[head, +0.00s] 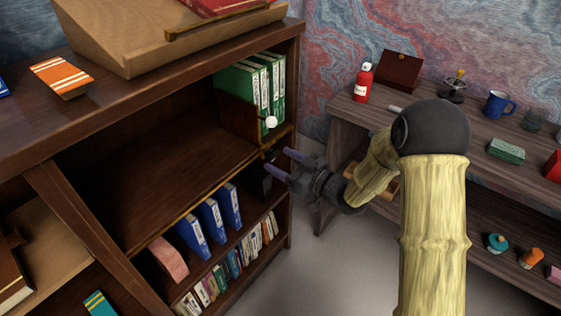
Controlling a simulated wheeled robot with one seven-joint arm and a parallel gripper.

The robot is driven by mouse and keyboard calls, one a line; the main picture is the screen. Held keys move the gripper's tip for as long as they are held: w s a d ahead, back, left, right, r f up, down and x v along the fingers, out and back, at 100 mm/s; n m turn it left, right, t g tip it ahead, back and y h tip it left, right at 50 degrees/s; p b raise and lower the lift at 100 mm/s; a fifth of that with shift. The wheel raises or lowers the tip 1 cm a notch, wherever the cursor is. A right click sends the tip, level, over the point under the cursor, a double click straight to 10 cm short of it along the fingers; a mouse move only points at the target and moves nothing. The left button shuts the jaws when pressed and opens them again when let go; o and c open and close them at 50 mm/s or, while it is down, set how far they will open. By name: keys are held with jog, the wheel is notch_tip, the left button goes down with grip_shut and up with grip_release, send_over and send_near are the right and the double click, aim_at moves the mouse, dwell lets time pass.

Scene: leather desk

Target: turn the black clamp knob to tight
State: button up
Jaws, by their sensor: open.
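My gripper (281,163) is at the right front edge of the bookcase's middle shelf. Its two purple fingers point left toward the shelf edge and stand apart, with nothing clearly between them. A small dark shape (268,155) at the shelf edge, just beyond the fingertips, looks like the black clamp knob. It is too small and dark to read its turn, and I cannot tell whether the fingers touch it. A brown divider (238,119) stands above it against green binders (262,88), with a white ball (271,122) at its front.
The middle shelf (165,185) is bare left of the divider. Blue binders (211,219) and a pink block (168,259) stand on the shelf below. A side table at right holds a red extinguisher (363,83), a blue mug (497,104) and other items. Grey floor lies between.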

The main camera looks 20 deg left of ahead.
jog(key=shift+w+a, duration=0.2)
jog(key=shift+a, duration=0.3)
jog(key=shift+c, duration=0.4)
jog(key=c, duration=0.9)
